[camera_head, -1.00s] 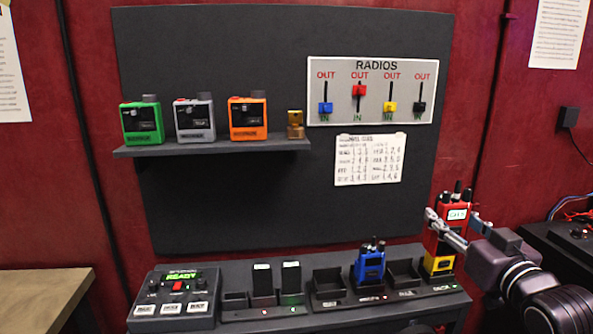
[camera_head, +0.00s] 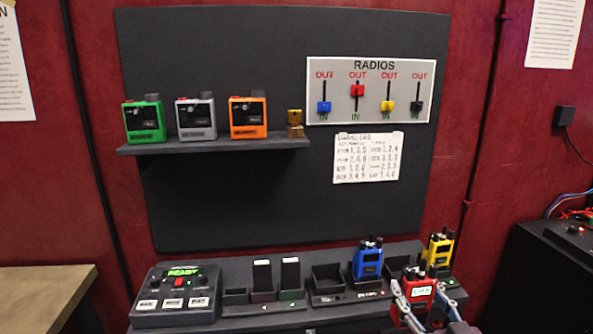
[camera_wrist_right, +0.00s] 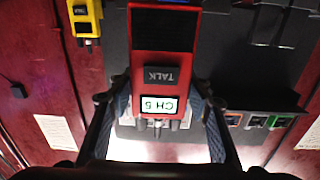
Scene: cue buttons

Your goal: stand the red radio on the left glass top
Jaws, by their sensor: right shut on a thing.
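The red radio (camera_head: 412,292) has a pale screen and dark antennas. In the head view it is at the lower right, held upright in front of the charger bench. My right gripper (camera_head: 411,303) is shut on it, one finger on each side. In the right wrist view the radio (camera_wrist_right: 165,45) appears upside down between the fingers of my right gripper (camera_wrist_right: 160,100), with its "CH 5" screen and "TALK" button facing the camera. My left gripper is in neither view. I cannot make out a glass top in either view.
A yellow radio (camera_head: 440,248) and a blue radio (camera_head: 367,262) stand on the charger bench (camera_head: 240,312). A control box (camera_head: 175,290) sits at its left end. A wooden tabletop (camera_head: 40,295) is at left, a dark unit (camera_head: 550,270) at right. A shelf (camera_head: 215,146) holds several devices.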

